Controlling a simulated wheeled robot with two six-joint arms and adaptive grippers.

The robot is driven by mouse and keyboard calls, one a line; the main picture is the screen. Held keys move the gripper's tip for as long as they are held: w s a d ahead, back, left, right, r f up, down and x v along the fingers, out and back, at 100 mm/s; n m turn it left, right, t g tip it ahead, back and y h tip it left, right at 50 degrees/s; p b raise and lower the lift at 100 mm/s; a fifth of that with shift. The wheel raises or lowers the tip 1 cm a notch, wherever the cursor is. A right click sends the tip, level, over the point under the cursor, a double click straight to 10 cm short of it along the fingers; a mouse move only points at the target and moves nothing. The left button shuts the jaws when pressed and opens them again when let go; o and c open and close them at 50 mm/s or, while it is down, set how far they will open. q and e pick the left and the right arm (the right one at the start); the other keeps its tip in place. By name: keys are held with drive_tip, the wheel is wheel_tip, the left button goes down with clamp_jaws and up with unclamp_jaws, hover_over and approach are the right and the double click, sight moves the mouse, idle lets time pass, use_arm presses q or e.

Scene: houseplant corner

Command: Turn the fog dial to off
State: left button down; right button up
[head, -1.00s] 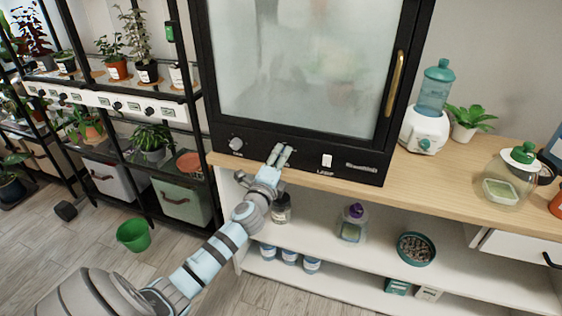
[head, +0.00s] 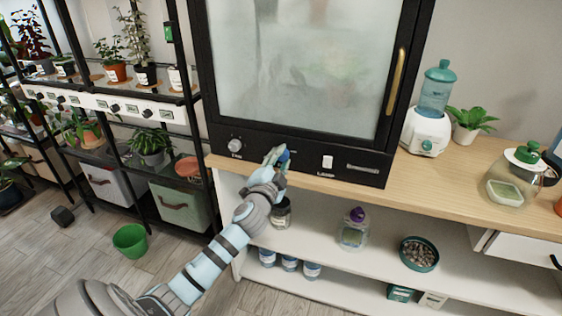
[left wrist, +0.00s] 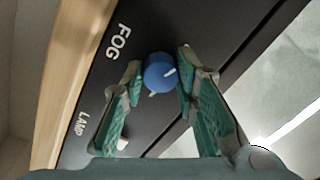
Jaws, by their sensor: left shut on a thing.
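The blue fog dial (head: 284,155) sits on the black front panel of the glass cabinet (head: 225,143). A small white mark shows just below the dial; no off label is readable. My left gripper (head: 278,157) is at the panel, and its two green-padded fingers (left wrist: 160,68) are on either side of the dial, shut on it. My right gripper is not in view.
A grey fan knob (head: 235,144) is left of the dial, and a white lamp switch (head: 327,161) is to the right. The wooden counter (head: 400,186) runs below the cabinet. A humidifier (head: 428,125) stands right of the cabinet. A plant rack (head: 120,150) stands left.

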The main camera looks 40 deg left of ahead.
use_arm(q)
drive_tip(key=shift+f, duration=0.15)
idle(0.3)
drive_tip(key=c, duration=1.4)
unclamp_jaws()
drive_tip(key=shift+o, duration=0.6)
drive_tip(key=v, duration=1.2)
drive_tip(key=shift+d, duration=0.1)
